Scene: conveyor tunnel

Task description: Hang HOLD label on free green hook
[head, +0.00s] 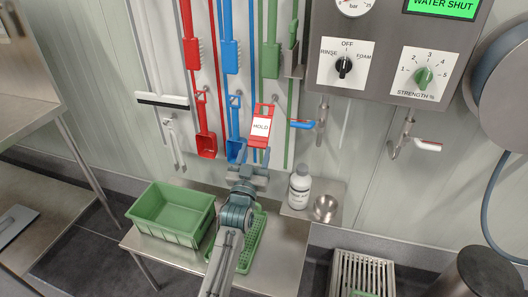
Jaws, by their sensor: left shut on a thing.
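The HOLD label (261,127) is a red tag with a white panel, held upright in front of the wall. My left gripper (249,172) is shut on its lower part, and the arm reaches up from the bottom of the head view. The label stands just below a small hook (274,98) in the green-marked column, and hides part of the wall behind it. A gap between label and hook cannot be judged. A green brush (270,60) hangs above on the same column. My right gripper is out of view.
A red scoop (206,145) and blue scoop (235,150) hang left of the label. A blue-handled valve (301,124) is close on its right. Below are a green bin (172,213), a white bottle (299,187) and a metal cup (325,208).

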